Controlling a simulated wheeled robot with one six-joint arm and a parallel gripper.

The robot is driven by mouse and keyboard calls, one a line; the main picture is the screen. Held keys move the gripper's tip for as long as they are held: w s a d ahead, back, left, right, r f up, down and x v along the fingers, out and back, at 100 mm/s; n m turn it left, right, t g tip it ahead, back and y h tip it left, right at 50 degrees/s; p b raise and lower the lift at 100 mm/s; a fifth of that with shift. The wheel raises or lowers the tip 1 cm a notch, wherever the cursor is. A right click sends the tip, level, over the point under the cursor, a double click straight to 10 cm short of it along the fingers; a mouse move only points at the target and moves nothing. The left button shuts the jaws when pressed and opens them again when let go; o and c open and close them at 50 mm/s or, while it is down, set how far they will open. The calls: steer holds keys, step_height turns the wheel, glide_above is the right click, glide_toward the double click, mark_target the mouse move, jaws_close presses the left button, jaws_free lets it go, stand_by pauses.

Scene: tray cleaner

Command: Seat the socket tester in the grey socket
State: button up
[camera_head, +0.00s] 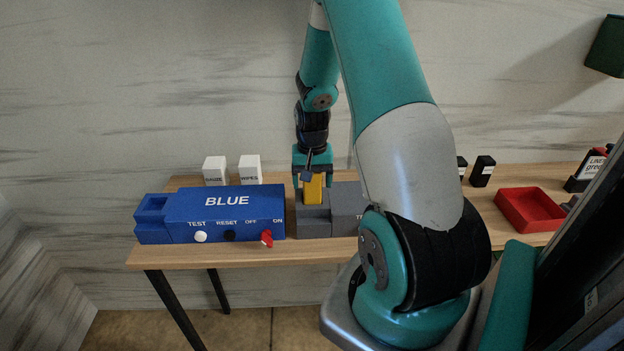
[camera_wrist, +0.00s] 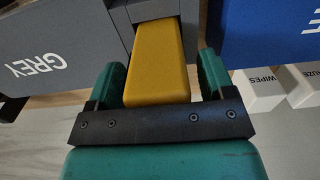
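The yellow socket tester (camera_head: 313,188) stands upright at the grey socket (camera_head: 313,222), left of the larger grey block. In the wrist view the tester (camera_wrist: 163,58) has its far end inside the opening of the grey housing (camera_wrist: 140,12). How deep it sits is hard to tell. My gripper (camera_head: 312,184) is above the socket with one finger on each side of the tester. Its fingers (camera_wrist: 161,66) show narrow gaps beside the yellow body, so it is open around the tester and not clamped.
The blue unit (camera_head: 225,208), with a white button, black button and red switch, stands close to the left. White gauze (camera_head: 215,170) and wipes (camera_head: 250,169) boxes are behind it. A red tray (camera_head: 530,209) is at the right. My arm hides part of the middle table.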

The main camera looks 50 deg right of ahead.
step_height(320, 180, up, 12)
steer(key=b, duration=0.3)
steer(key=shift+r, duration=0.15)
steer(key=shift+w+a+r, duration=0.1)
steer(key=shift+a, duration=0.15)
steer(key=s+a+r+n+t+y, duration=0.15)
steer(key=a+n, duration=0.35)
steer(key=a, duration=0.7)
steer(key=a+r+n+y, duration=0.1)
steer(key=a+r+n, duration=0.25)
steer(key=a, duration=0.85)
steer(key=s+a+r+n+g+y, duration=0.1)
steer(key=s+a+n, duration=0.7)
steer(key=s+a, duration=0.6)
steer(key=shift+n+y, duration=0.35)
steer(key=shift+g, duration=0.25)
